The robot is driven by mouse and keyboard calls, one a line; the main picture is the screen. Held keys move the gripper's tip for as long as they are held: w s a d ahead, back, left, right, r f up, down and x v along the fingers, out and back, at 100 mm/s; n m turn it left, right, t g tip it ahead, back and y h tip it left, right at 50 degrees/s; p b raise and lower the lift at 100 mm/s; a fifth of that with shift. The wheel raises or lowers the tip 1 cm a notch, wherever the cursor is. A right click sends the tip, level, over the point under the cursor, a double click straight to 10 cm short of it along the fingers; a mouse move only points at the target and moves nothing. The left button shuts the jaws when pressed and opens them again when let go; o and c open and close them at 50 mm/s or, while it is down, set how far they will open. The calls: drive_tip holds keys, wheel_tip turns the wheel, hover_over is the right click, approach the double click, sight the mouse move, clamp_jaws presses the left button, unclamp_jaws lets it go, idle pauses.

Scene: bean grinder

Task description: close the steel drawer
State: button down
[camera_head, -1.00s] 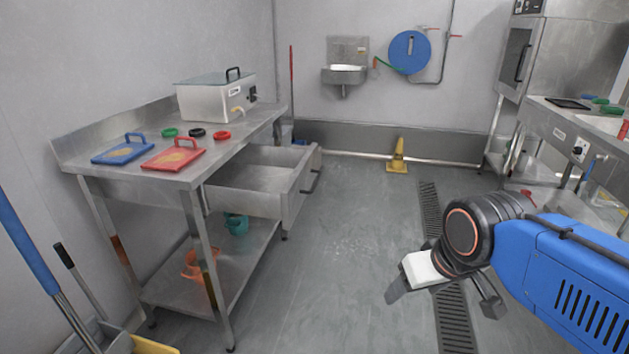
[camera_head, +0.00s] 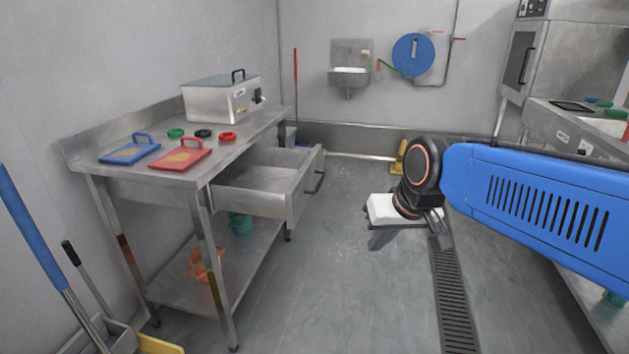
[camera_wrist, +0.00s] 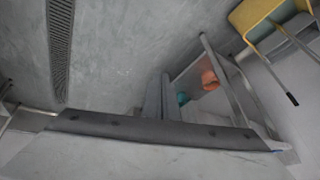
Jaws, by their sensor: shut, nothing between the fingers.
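The steel drawer (camera_head: 268,185) stands pulled out from under the steel table's right side, its inside visible and looking empty. Its dark bar handle (camera_head: 317,178) is on the front panel, which faces right. My gripper (camera_head: 377,240) is in the open air to the right of the drawer front, apart from it, with its white body above and the dark fingers pointing down. In the wrist view the two grey fingers of my gripper (camera_wrist: 164,84) lie side by side, shut and empty. I cannot make out the drawer in the wrist view.
The steel table (camera_head: 105,165) carries a blue board (camera_head: 130,152), a red board (camera_head: 180,155) and a steel box (camera_head: 222,100). An orange jug (camera_head: 205,265) and a teal jug (camera_head: 241,223) are on the lower shelf. The floor (camera_head: 330,290) before the drawer is clear.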

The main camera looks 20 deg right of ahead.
drive_tip(key=w+a+r+m+y, duration=0.15)
drive_tip(key=w+r, duration=0.25)
drive_tip(key=w, duration=1.2)
drive_tip(key=m+t, duration=0.1)
drive_tip(key=m, duration=0.1)
approach(308, 187)
drive_tip(key=x, duration=0.5)
drive_tip(key=shift+d, duration=0.35)
drive_tip(key=shift+a, duration=0.1)
drive_tip(key=w+a, duration=0.3)
drive_tip(key=a, duration=0.4)
drive_tip(key=w+a, duration=0.4)
drive_tip(key=a, duration=0.3)
drive_tip(key=w+a, duration=0.4)
drive_tip(key=a, duration=0.3)
drive_tip(key=shift+w, duration=0.25)
drive_tip(key=shift+w+a+r, duration=0.1)
drive_tip(key=shift+w+a, duration=0.2)
drive_tip(key=shift+a, duration=0.1)
drive_tip(key=shift+t+y, duration=0.25)
drive_tip(key=shift+t, duration=0.05)
drive_tip(key=shift+r, duration=0.15)
